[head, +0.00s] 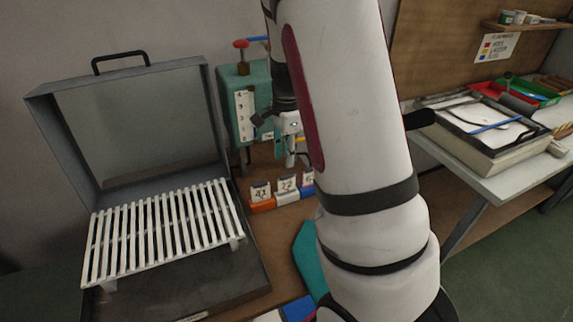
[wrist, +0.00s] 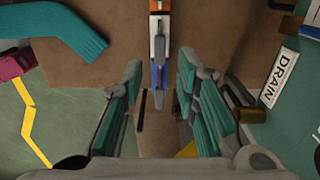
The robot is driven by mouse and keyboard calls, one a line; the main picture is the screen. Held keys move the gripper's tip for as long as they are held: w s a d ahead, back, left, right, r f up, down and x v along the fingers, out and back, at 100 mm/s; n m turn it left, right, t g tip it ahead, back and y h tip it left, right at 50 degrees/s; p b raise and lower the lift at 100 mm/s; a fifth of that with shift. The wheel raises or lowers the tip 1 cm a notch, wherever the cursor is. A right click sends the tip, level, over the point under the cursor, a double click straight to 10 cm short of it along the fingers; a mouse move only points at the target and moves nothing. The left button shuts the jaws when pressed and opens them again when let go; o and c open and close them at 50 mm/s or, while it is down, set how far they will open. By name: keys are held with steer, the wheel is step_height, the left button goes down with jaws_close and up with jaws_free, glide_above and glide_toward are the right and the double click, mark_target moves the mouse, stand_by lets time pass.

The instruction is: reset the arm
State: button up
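My arm comes down through the middle of the head view, and my gripper (head: 291,150) hangs beside the teal machine, above the row of number cards. In the wrist view my gripper (wrist: 160,100) is open, with its two teal-padded fingers well apart. I see nothing held between them. Below and beyond the fingers, a narrow row of coloured blocks (wrist: 158,45) stands on the brown bench. A teal sock-shaped piece (wrist: 60,25) lies at the upper left; it also shows in the head view (head: 306,258), partly hidden behind my arm.
An open grey case (head: 130,130) with a white slatted rack (head: 160,232) stands at left. The teal machine (head: 250,85) has a red knob. Orange, white and blue card holders (head: 287,197) sit before it. A side table (head: 500,185) at right bears a tray (head: 480,150).

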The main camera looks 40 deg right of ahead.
steer(key=shift+r, duration=0.3)
stand_by(0.4)
steer(key=shift+a+r, duration=0.15)
steer(key=shift+r, duration=0.05)
steer(key=s+a+r+n+t+y, duration=0.1)
steer(key=s+a+r+n, duration=0.3)
steer(key=a+r+n, duration=0.15)
steer(key=s+a+r+n+t, duration=0.1)
steer(key=s+a+r+n, duration=0.25)
steer(key=a+r, duration=0.3)
steer(key=s+a+r+n+t, duration=0.1)
steer(key=s+a+r+n, duration=0.2)
steer(key=s+n, duration=0.3)
steer(key=s+a+r+n+t+h+p, duration=0.1)
steer(key=s+a+r+n, duration=0.2)
steer(key=s+n, duration=0.3)
steer(key=s+a, duration=0.1)
steer(key=s, duration=0.2)
steer(key=shift+a, duration=0.15)
